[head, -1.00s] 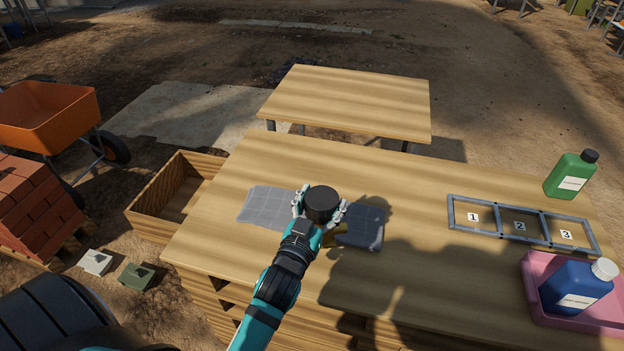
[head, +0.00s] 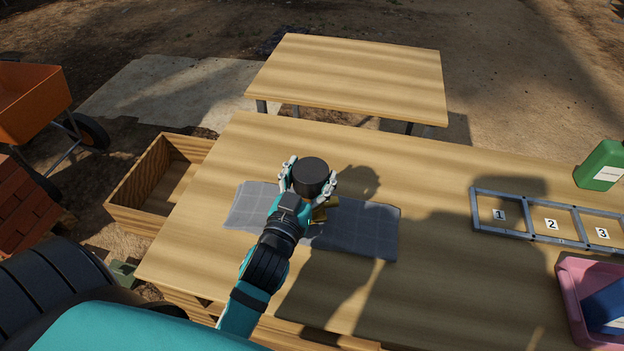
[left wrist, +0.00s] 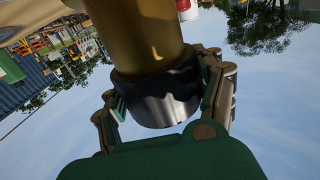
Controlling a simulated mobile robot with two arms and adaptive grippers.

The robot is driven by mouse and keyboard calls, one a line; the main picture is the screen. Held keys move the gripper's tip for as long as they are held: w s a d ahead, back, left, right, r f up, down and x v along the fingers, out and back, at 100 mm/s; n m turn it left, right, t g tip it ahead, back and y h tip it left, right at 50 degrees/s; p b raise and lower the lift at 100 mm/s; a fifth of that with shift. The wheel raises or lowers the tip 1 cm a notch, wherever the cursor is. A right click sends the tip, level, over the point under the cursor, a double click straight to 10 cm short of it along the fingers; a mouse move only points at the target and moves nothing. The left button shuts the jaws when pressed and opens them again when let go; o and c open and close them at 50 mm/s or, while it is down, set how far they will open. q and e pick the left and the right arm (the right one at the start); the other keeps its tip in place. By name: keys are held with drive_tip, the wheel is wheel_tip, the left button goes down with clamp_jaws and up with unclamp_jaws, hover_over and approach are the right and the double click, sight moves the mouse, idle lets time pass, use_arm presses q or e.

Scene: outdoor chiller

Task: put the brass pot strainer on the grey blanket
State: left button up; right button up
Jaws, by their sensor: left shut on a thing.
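The brass pot strainer has a black round end (head: 313,176) and a brass body. My left gripper (head: 308,183) is shut on the black end. In the left wrist view the brass body (left wrist: 145,38) extends past the fingers, which close around its dark end. The grey blanket (head: 355,230) lies flat on the wooden table. The strainer shows over the blanket's middle and back edge in the head view. The gripper and arm hide part of both; whether the strainer touches the blanket I cannot tell. My right gripper is not in view.
A grey frame with compartments numbered 1, 2, 3 (head: 475,213) lies at right. The wooden table (head: 430,175) is clear between blanket and frame.

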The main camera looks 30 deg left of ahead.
sight(318, 213)
use_arm(q)
drive_tip(key=shift+f+b, duration=0.45)
drive_tip(key=shift+f, duration=0.45)
drive_tip(key=shift+w+a+f, duration=0.1)
drive_tip(key=shift+w, duration=0.3)
drive_tip(key=shift+s+r, duration=0.2)
drive_tip(key=shift+s, duration=0.05)
drive_tip(key=shift+f, duration=0.7)
drive_tip(key=o, duration=1.4)
drive_tip(key=shift+f, duration=0.2)
drive_tip(key=o, duration=0.4)
drive_tip(key=shift+c, duration=0.2)
drive_tip(key=shift+r, duration=0.15)
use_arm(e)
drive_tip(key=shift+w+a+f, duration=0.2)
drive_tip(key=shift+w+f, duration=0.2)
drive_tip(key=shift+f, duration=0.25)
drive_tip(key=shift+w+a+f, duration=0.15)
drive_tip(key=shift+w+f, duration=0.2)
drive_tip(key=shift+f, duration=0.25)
